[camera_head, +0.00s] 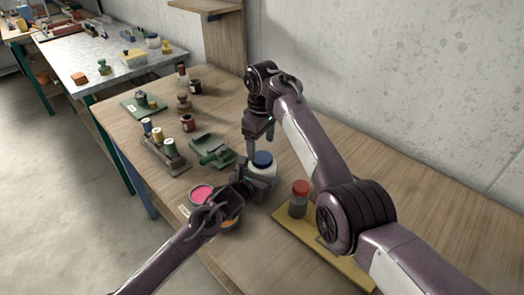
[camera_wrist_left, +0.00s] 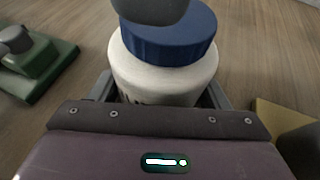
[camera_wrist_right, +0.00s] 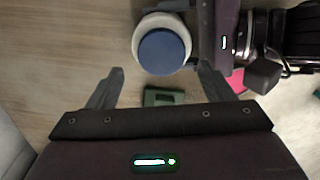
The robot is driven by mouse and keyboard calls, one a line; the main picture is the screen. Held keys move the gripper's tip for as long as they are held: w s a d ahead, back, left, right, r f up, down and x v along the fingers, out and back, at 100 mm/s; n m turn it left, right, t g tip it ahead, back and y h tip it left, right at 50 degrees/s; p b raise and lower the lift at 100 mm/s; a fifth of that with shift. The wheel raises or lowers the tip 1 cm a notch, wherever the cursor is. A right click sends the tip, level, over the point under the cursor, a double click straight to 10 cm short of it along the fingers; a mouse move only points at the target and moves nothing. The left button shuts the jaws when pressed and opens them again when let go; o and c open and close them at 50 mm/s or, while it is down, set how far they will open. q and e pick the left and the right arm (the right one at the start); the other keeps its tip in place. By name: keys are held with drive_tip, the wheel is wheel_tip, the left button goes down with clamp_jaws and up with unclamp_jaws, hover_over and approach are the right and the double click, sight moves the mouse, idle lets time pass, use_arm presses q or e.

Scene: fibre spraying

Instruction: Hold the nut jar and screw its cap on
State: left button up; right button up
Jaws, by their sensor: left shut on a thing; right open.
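The nut jar (camera_head: 264,175) is a white jar standing on the wooden table, with a dark blue cap (camera_head: 263,158) sitting on its mouth. The jar (camera_wrist_left: 160,80) and cap (camera_wrist_left: 175,40) fill the top of the left wrist view. My left gripper (camera_head: 245,187) is shut on the jar body from the near side. My right gripper (camera_head: 258,138) points down close to the cap, open and empty. In the right wrist view the cap (camera_wrist_right: 164,52) lies between and beyond the open fingers (camera_wrist_right: 158,78). How tightly the cap is seated cannot be told.
A red-capped jar (camera_head: 299,190) stands on a yellow board (camera_head: 345,265) at right. A pink pot (camera_head: 202,192) is just left of my left gripper. A green device (camera_head: 212,151) and a thread-spool rack (camera_head: 165,155) stand further left. The wall bounds the table's far side.

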sight(262, 157)
drive_tip(key=shift+s+d+r, duration=0.15)
drive_tip(key=shift+s+r, duration=0.1)
drive_tip(key=shift+r, duration=0.1)
drive_tip(key=shift+c, duration=0.4)
drive_tip(key=shift+r, duration=0.1)
wheel_tip(262, 157, up, 3)
drive_tip(key=n, duration=0.6)
drive_tip(key=shift+r, duration=0.15)
drive_tip(key=shift+f, duration=4.05)
